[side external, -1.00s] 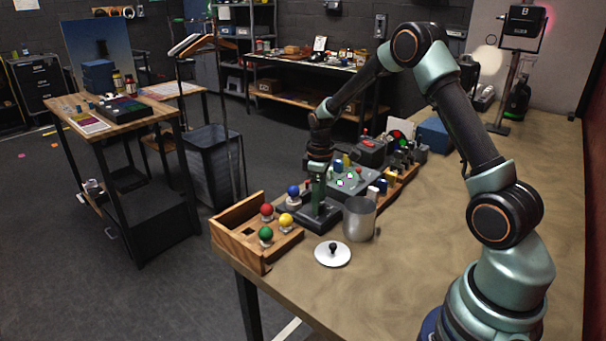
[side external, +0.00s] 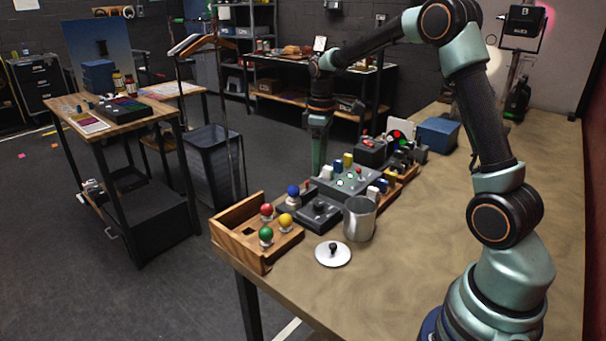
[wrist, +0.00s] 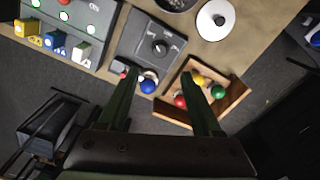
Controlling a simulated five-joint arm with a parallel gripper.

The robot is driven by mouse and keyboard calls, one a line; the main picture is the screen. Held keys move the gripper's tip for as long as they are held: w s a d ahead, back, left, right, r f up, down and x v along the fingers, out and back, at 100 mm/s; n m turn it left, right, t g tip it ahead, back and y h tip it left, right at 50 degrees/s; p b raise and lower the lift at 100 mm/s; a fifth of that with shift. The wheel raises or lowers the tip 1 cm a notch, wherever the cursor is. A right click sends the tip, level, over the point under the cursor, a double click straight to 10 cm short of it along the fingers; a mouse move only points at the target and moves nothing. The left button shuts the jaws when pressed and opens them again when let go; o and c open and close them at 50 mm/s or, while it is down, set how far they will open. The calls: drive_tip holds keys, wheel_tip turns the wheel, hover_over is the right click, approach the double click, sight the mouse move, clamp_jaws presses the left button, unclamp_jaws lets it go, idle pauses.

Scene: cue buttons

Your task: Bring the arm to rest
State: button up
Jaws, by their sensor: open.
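My gripper (side external: 319,155) hangs pointing down in the side view, raised above the far edge of the table, behind the grey dial box (side external: 320,211). In the wrist view my gripper (wrist: 160,103) shows its two green fingers apart with nothing between them. Below them are the blue ball button (wrist: 149,86) and the wooden tray (wrist: 238,99) with red, yellow and green balls. The dial box also shows in the wrist view (wrist: 150,48), with its black knob. No finger touches any of these.
A metal cup (side external: 360,220) and a white lid with a black knob (side external: 333,254) stand at the front. A grey button panel (side external: 345,182), a blue box (side external: 437,135) and several small blocks lie farther back. The right part of the table (side external: 420,240) is clear.

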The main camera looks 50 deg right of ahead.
drive_tip(key=shift+r, duration=0.4)
drive_tip(key=s+a+r+m+t, duration=0.2)
drive_tip(key=s+a+r, duration=0.2)
drive_tip(key=s+a, duration=0.3)
drive_tip(key=s+a+r+m+t, duration=0.2)
drive_tip(key=s+a+r+t, duration=0.1)
drive_tip(key=s+a, duration=0.4)
drive_tip(key=shift+s+r+m+t, duration=0.3)
drive_tip(key=shift+s+r, duration=0.35)
drive_tip(key=shift+s, duration=0.1)
